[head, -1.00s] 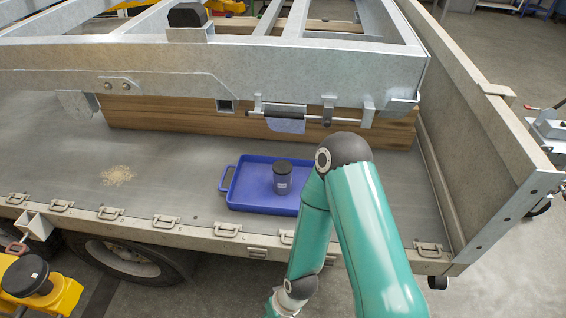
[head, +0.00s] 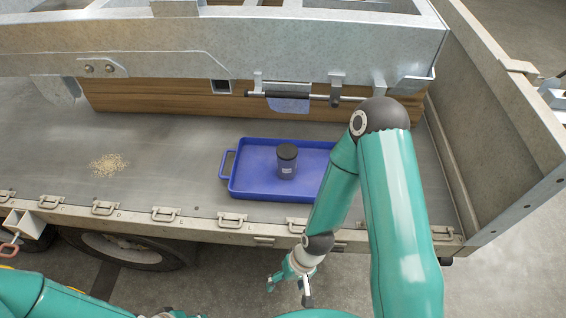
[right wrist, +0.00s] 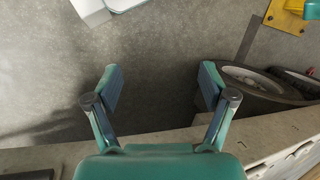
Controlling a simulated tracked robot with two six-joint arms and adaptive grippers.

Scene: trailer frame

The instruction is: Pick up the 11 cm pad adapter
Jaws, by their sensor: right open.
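A dark cylinder with a black top and a small pale label (head: 287,162), which I take for the pad adapter, stands upright in a blue tray (head: 250,188) on the trailer bed. My right gripper (head: 288,293) hangs low in front of the bed's near edge, below the tray and apart from it. In the right wrist view my right gripper (right wrist: 160,85) is open, with only grey floor between its fingers. The adapter does not show in that view. Part of my left arm shows at the lower left of the head view; its gripper is not visible.
A galvanised frame (head: 220,50) lies over a wooden beam (head: 170,101) behind the tray. The trailer's side board (head: 500,120) rises at the right. Latches line the bed's near edge. Bare bed lies left of the tray, with a scatter of pale grains (head: 108,165).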

